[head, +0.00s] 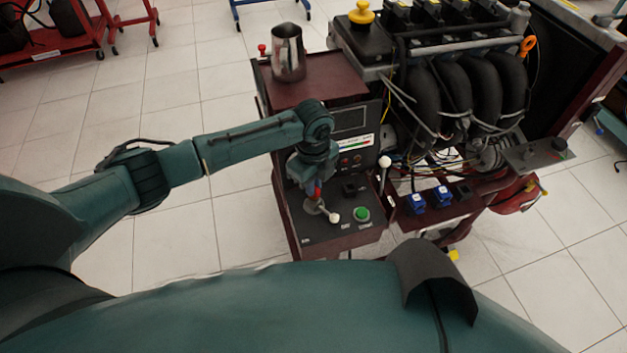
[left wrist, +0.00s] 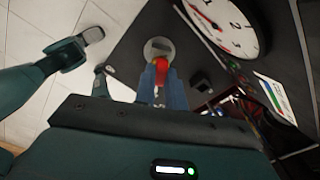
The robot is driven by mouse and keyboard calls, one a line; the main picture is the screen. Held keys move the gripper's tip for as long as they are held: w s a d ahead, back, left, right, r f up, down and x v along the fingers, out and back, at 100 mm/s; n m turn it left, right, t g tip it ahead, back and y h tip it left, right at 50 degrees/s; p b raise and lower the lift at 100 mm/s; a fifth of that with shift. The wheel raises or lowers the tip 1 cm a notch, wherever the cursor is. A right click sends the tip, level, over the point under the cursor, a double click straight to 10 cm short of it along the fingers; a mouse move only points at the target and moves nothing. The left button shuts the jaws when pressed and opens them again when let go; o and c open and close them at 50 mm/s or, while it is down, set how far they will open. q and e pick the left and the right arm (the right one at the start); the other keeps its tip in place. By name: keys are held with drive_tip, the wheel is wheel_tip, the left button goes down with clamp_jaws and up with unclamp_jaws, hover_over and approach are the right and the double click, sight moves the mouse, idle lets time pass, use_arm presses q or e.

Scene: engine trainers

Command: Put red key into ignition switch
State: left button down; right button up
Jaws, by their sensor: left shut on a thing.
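My left gripper (head: 317,188) is over the dark control panel (head: 325,234) at the front of the engine trainer. It is shut on the red key (left wrist: 160,80), whose red head shows between its blue fingers in the left wrist view. The red key also shows in the head view (head: 318,190). The round silver ignition switch (left wrist: 158,47) lies just beyond the key's tip in the left wrist view. It also shows in the head view (head: 311,207), right under the fingers. The key is lined up closely with the switch; I cannot tell whether its tip is inside. My right gripper is not in view.
A green button (head: 361,214) and a white-knobbed lever (head: 333,217) are close right of the switch. A taller white-knobbed lever (head: 384,162) stands farther right. A metal jug (head: 288,53) stands on the trainer's top. A dial gauge (left wrist: 228,20) is near the wrist camera.

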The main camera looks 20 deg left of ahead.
use_arm(q)
drive_tip(key=shift+f, duration=0.1)
idle(0.3)
drive_tip(key=shift+f, duration=0.6)
drive_tip(key=c, duration=1.4)
unclamp_jaws()
drive_tip(key=shift+o, duration=0.5)
drive_tip(key=shift+o, duration=1.2)
drive_tip(key=shift+r, duration=0.15)
